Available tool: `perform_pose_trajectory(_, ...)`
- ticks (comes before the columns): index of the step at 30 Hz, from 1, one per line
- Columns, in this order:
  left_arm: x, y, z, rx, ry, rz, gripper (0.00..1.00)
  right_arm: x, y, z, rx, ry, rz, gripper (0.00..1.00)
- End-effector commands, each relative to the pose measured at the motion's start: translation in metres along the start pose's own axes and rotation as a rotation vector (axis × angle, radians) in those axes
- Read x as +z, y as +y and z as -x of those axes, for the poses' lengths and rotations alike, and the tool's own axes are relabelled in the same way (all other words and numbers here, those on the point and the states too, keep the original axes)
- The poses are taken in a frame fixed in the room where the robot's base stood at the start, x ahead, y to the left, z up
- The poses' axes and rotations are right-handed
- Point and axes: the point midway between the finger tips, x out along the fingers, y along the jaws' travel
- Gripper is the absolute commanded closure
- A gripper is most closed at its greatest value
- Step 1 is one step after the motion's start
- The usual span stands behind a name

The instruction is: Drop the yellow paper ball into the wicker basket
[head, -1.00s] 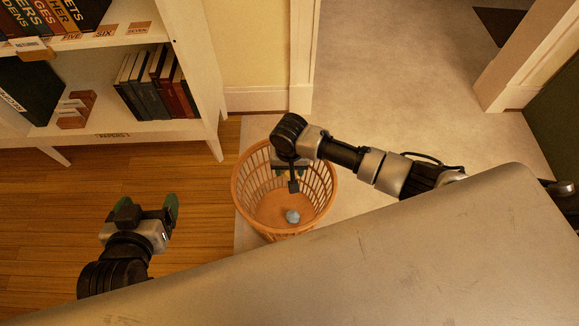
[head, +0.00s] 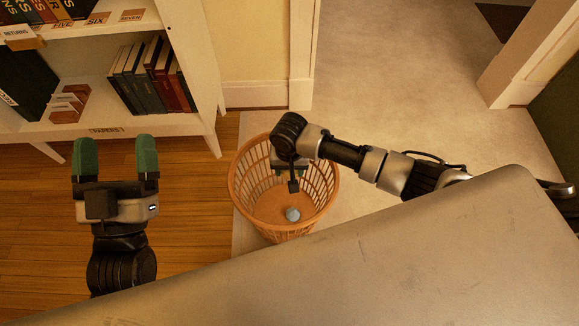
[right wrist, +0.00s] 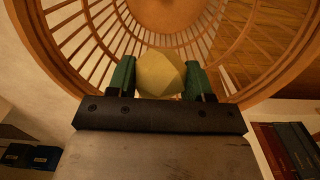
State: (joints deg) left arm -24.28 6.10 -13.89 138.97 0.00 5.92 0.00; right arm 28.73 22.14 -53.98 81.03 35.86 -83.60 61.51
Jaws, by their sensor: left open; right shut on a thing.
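The wicker basket (head: 243,196) stands on the floor beyond the desk, open at the top. The yellow paper ball (right wrist: 160,74) is held between the green fingers of my right gripper (right wrist: 159,78); it does not show in the head view. In the head view my right gripper (head: 290,172) points down over the basket's opening, partly hidden by its own wrist. The basket's slatted wall (right wrist: 85,40) surrounds the ball in the right wrist view. My left gripper (head: 116,142) is open and empty, left of the basket.
A small blue-grey ball (head: 292,214) lies inside the basket. A white bookshelf (head: 150,137) with books stands at the upper left. A large grey surface (head: 330,270) fills the front. Pale floor (head: 400,90) behind the basket is clear.

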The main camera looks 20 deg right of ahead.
Motion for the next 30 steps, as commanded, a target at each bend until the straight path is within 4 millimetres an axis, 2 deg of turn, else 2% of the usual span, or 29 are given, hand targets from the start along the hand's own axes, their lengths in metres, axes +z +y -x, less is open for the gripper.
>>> perform_pose_trajectory(11, -0.0041, 0.0006, 0.0000, 0.001, 0.032, 0.001, 0.19, 0.0000, 0.0001, -0.0007, 0.000, 0.000, 0.000, 0.71)
perform_pose_trajectory(12, -0.0041, 0.0006, 0.0000, 0.001, 0.032, 0.001, 0.19, 0.0000, 0.0001, -0.0007, 0.000, 0.000, 0.000, 0.43)
perform_pose_trajectory(17, -0.0039, 0.0006, 0.0000, 0.001, 0.031, 0.001, 0.19, 0.0001, 0.0001, -0.0008, 0.000, 0.000, 0.000, 0.19)
perform_pose_trajectory(27, -0.0035, 0.0006, -0.0006, 0.001, 0.023, 0.001, 0.19, 0.0001, 0.0001, 0.0011, 0.000, 0.000, 0.000, 0.19)
perform_pose_trajectory(30, 0.0028, -0.0009, -0.0007, -0.002, -0.037, -0.001, 0.19, 0.0001, 0.0000, 0.0064, 0.000, 0.000, 0.000, 0.19)
